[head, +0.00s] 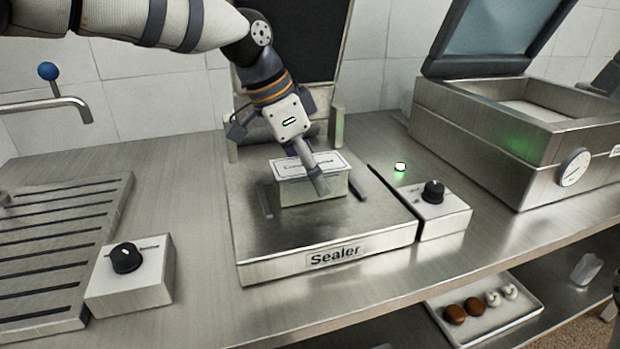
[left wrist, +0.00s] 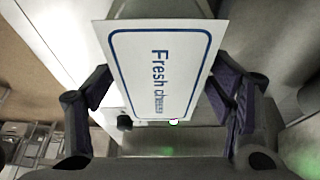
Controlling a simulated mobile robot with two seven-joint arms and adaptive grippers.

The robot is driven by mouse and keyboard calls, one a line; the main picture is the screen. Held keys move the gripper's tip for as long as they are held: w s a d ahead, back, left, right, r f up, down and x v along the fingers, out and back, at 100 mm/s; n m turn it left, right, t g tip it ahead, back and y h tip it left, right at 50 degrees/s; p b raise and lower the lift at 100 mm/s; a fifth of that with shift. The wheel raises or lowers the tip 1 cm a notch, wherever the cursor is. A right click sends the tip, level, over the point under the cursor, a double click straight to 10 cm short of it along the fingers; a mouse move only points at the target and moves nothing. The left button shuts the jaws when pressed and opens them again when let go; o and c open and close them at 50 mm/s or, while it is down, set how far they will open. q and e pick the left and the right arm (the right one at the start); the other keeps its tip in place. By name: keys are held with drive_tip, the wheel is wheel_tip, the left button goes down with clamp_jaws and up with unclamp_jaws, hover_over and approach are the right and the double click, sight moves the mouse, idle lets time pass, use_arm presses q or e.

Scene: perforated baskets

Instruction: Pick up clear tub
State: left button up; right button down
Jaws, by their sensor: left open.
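The clear tub (head: 296,194) stands on the steel plate of the sealer (head: 345,232), in the middle of the head view. A white label with a blue border covers its top; in the left wrist view the tub's label (left wrist: 160,75) reads "Fresh cheese". My left gripper (head: 310,180) points down over the tub, and one finger crosses its front right side. In the left wrist view my left gripper (left wrist: 160,95) is open, with its fingers on both sides of the label. Contact with the tub cannot be told. My right gripper is not in view.
A knob box (head: 445,215) stands right of the sealer, and another knob box (head: 145,275) left of it. A steel machine with a raised lid (head: 500,130) stands at the right. A tray (head: 510,328) with several small items lies on the lower shelf.

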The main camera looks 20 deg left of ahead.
use_arm(q)
drive_tip(key=shift+f, duration=0.2)
idle(0.6)
drive_tip(key=c, duration=1.6)
